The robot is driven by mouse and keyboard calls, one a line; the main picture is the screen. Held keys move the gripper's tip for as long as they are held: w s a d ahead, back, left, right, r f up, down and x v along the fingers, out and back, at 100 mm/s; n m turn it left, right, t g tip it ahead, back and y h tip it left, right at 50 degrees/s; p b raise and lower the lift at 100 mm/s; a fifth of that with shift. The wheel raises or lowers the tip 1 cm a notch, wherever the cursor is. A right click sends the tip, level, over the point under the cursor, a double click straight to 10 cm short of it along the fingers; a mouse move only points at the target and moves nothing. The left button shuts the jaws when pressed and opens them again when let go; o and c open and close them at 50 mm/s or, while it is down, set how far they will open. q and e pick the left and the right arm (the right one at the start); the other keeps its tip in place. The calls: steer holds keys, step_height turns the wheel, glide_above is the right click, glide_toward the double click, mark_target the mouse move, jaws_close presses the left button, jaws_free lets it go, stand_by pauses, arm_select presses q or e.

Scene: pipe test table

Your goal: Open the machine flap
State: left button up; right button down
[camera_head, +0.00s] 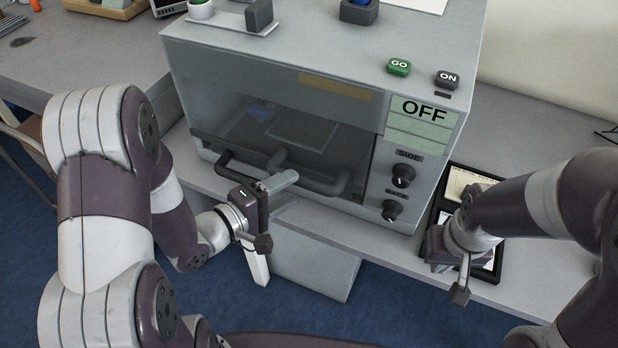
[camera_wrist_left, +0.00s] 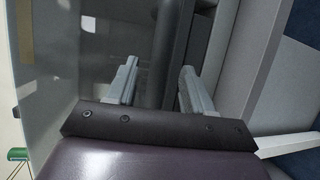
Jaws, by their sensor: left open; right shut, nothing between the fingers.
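The machine (camera_head: 300,110) is a grey box on the table with a dark see-through flap (camera_head: 290,135) on its front. The flap looks closed. A dark bar handle (camera_head: 325,184) runs along its lower edge. My left gripper (camera_head: 280,183) is open at the handle. In the left wrist view the dark handle bar (camera_wrist_left: 170,50) passes between the two open fingers (camera_wrist_left: 158,88); I cannot tell whether they touch it. My right gripper (camera_head: 461,290) is shut and empty, in front of the table edge, right of the machine.
A green GO button (camera_head: 398,67) and an ON button (camera_head: 447,79) are on the machine's top. An OFF display (camera_head: 424,110) and two knobs (camera_head: 403,175) are on its right front. A black tray (camera_head: 470,190) lies to the right, close to my right arm.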

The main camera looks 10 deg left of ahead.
arm_select(q)
steer(key=x, duration=0.6)
steer(key=shift+w+d+b, duration=0.2)
steer(key=shift+w+b, duration=0.1)
